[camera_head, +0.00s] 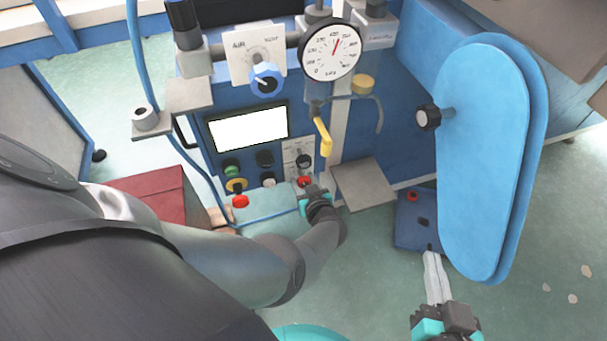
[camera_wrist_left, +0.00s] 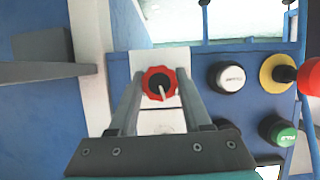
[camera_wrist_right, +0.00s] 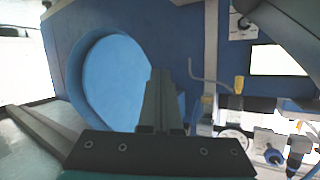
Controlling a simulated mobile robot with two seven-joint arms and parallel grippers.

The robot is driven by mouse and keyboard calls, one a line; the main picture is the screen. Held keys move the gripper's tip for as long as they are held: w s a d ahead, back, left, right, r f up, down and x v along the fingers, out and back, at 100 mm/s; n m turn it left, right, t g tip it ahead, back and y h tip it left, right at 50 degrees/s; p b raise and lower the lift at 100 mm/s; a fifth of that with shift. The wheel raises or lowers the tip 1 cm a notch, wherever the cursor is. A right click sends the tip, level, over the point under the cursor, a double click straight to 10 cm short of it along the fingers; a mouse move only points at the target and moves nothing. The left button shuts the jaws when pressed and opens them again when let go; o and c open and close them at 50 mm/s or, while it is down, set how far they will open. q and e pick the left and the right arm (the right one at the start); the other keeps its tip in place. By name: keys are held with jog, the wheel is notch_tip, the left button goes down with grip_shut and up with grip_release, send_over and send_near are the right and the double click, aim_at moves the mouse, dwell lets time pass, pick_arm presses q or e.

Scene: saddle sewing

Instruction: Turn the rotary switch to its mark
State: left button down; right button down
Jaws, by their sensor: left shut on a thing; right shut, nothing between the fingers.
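The red rotary switch (camera_head: 304,181) sits low on a white plate on the blue machine's control panel. In the left wrist view it is a scalloped red knob (camera_wrist_left: 150,78) with a dark centre and a pale pointer line slanting down to the right. My left gripper (camera_head: 309,190) is shut on it, one finger on each side; its fingertips also frame it in the left wrist view (camera_wrist_left: 160,80). The switch's mark cannot be made out. My right gripper (camera_head: 432,256) is shut and empty, low at the right; its closed fingers show in the right wrist view (camera_wrist_right: 161,75).
A black knob (camera_head: 304,160) sits just above the red switch. Several push buttons and a white screen (camera_head: 248,129) are to its left. A yellow-handled lever (camera_head: 323,137) hangs close above. A grey shelf (camera_head: 364,185) juts out at the right, before the large blue guard (camera_head: 485,155).

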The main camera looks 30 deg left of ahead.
pick_arm(q)
jog(key=shift+m, duration=0.4)
jog(key=shift+y, duration=0.3)
jog(key=shift+c, duration=1.7)
grip_release()
